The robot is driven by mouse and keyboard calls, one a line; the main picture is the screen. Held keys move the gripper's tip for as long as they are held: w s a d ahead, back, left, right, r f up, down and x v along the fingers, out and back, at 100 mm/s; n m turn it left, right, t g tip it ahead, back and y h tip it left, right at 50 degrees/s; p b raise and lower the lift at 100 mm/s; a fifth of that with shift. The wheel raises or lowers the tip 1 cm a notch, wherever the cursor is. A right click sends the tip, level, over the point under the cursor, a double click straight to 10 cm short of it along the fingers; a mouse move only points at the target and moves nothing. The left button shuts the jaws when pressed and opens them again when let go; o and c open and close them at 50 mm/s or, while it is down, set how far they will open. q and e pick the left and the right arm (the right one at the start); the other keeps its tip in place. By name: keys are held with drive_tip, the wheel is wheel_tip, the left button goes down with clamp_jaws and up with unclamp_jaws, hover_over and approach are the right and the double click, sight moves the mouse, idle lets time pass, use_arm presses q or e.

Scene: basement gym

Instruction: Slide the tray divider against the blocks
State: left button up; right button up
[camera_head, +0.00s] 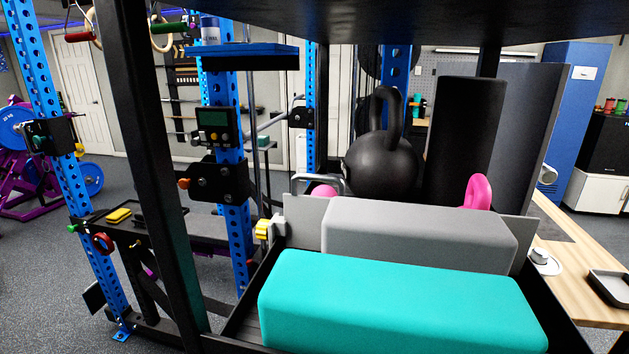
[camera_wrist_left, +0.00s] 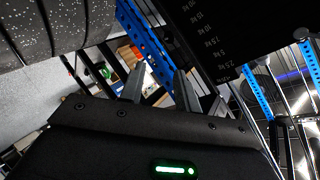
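A teal block (camera_head: 400,305) and a grey block (camera_head: 415,240) lie one behind the other in a black tray (camera_head: 248,320) in the head view. A thin grey upright plate, seemingly the tray divider (camera_head: 303,222), stands behind the grey block. Its middle is hidden by that block, so I cannot tell whether they touch. A metal bar handle (camera_head: 318,178) shows at its top left. My left gripper (camera_wrist_left: 158,88) shows only in the left wrist view, its two fingers apart with nothing visible between them. My right gripper is in neither view.
Behind the plate are a black kettlebell (camera_head: 383,165), a tall black block (camera_head: 464,140) and a pink ring-shaped piece (camera_head: 477,191). Blue rack posts (camera_head: 222,130) and a black upright (camera_head: 150,150) stand left. A dark shelf (camera_head: 400,20) overhangs the top. A wooden bench (camera_head: 565,275) is at right.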

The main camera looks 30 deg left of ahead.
use_arm(q)
drive_tip(key=w+r+m+t+h, duration=0.2)
drive_tip(key=w+r+m, duration=0.25)
drive_tip(key=r, duration=0.75)
drive_tip(key=w+r+m+t+h, duration=0.1)
drive_tip(key=w+r+m+h, duration=0.3)
drive_tip(key=r, duration=0.7)
wheel_tip(320, 180, up, 21)
drive_tip(key=d+m+g+h+b, duration=0.1)
drive_tip(key=d+m+h, duration=0.1)
drive_tip(key=m+h, duration=0.5)
drive_tip(key=s+d+r+m+g+h, duration=0.25)
drive_tip(key=s+r+m+g, duration=0.35)
drive_tip(key=r+m, duration=0.65)
drive_tip(key=m+g+y, duration=0.1)
drive_tip(key=m+g, duration=0.3)
drive_tip(key=m, duration=0.4)
approach(314, 178)
drive_tip(key=p+x, duration=0.1)
drive_tip(key=x, duration=0.2)
drive_tip(key=p+x, duration=0.1)
drive_tip(key=x, duration=0.2)
drive_tip(key=p+x, duration=0.1)
drive_tip(key=x, duration=0.2)
drive_tip(key=shift+w+p, duration=0.3)
drive_tip(key=shift+p, duration=0.1)
drive_tip(key=shift+w+d+f, duration=0.1)
drive_tip(key=shift+d, duration=0.3)
